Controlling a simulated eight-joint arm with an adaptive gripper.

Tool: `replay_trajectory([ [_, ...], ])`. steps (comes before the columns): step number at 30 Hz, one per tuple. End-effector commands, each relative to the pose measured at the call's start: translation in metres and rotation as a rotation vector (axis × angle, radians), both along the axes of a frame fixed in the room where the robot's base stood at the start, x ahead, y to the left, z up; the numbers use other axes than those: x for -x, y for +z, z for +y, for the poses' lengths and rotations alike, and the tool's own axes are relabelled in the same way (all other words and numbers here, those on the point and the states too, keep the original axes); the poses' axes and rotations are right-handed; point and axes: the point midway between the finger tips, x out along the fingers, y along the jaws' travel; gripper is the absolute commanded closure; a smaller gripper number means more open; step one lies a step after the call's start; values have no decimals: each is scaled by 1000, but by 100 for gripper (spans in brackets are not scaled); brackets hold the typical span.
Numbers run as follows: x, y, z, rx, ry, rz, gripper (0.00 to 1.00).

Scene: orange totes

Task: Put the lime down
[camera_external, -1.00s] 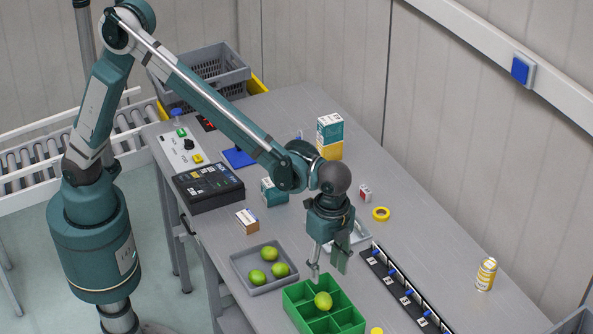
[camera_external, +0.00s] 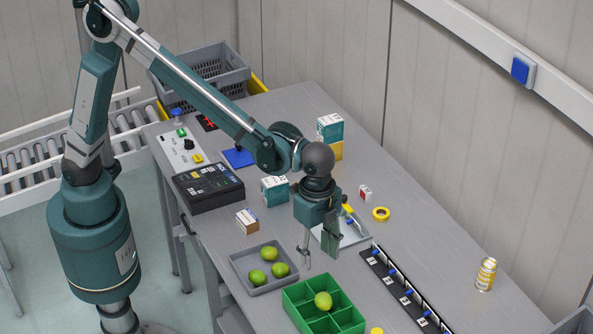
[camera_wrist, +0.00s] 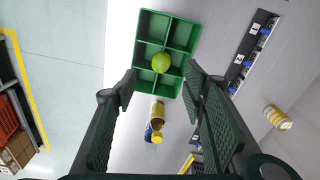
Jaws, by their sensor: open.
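A yellow-green lime (camera_external: 323,300) sits in the green divided box (camera_external: 292,308) at the front of the table. In the wrist view the lime (camera_wrist: 161,62) lies in a middle part of the green box (camera_wrist: 152,24), at or beside a divider; I cannot tell exactly which. My gripper (camera_external: 318,262) is open and empty, above the table and a little behind the box, apart from the lime. Several limes (camera_external: 270,254) lie in the grey tray (camera_external: 236,262) left of the box.
A black rack with blue parts (camera_external: 405,291) runs along the right of the box. A shallow grey tray (camera_external: 352,236) lies behind my gripper. A yellow can (camera_external: 486,274) stands at the right. Small cartons (camera_external: 247,221) stand on the left. Table between rack and can is clear.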

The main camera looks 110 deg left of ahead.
Motion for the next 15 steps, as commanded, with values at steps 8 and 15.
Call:
replay_trajectory([
  [8,42,40,14,6,65,-62,58],
  [15,79,68,24,14,120,-117,58],
])
